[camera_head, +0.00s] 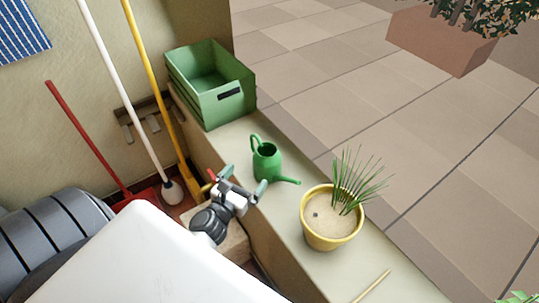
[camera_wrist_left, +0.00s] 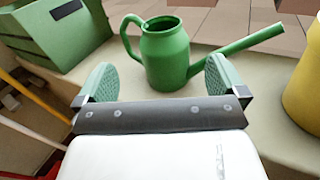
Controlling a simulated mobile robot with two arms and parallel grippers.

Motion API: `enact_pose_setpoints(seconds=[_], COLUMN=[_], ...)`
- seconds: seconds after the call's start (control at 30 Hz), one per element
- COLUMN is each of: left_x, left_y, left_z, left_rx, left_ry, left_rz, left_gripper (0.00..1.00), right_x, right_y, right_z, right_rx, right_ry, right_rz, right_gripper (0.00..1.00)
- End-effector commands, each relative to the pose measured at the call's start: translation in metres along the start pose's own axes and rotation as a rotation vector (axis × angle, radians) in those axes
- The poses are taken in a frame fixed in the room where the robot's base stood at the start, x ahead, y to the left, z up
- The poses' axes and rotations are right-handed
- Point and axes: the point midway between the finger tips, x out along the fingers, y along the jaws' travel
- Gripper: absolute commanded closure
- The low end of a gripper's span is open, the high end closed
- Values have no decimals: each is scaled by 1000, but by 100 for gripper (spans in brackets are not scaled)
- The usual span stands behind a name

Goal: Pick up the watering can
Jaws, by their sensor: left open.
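The green watering can (camera_head: 266,161) stands upright on a pale ledge (camera_head: 293,222), between the green crate and the yellow pot. Its handle is on the left and its spout points right. In the left wrist view the watering can (camera_wrist_left: 166,55) is straight ahead, just beyond the fingers. My left gripper (camera_head: 245,181) is open, with its green pads apart in the left wrist view (camera_wrist_left: 158,82). It is in front of the can, with nothing between its fingers. My right gripper is not in view.
A green crate (camera_head: 224,106) stands left of the can. A yellow pot (camera_head: 331,236) with a grassy plant stands to the right. A thin stick (camera_head: 372,286) lies farther right on the ledge. Several long-handled tools, including a yellow one (camera_head: 152,82), lean against the wall at left.

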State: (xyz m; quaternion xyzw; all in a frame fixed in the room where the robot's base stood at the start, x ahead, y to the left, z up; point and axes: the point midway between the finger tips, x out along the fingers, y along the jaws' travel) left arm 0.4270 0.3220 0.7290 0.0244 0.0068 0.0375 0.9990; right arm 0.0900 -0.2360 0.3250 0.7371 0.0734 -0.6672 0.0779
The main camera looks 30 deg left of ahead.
Motion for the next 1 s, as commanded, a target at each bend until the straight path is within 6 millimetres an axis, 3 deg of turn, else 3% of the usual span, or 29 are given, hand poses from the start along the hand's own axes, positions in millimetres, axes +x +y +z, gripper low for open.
enact_pose_setpoints(seconds=[0.3, 0.53, 0.8, 1.0], left_x=[45, 63, 101, 108], left_y=[1, 0, -4, -5], left_z=[5, 4, 4, 3], left_rx=[-17, -15, -14, -14], left_ry=[-11, -10, -9, -7], left_rz=[4, 3, 4, 4], left_gripper=[0, 0, 0, 0], right_x=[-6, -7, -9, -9], right_y=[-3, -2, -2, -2], right_z=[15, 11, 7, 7], right_rx=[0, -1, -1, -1], right_ry=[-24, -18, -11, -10], right_rz=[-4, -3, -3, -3], right_gripper=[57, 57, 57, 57])
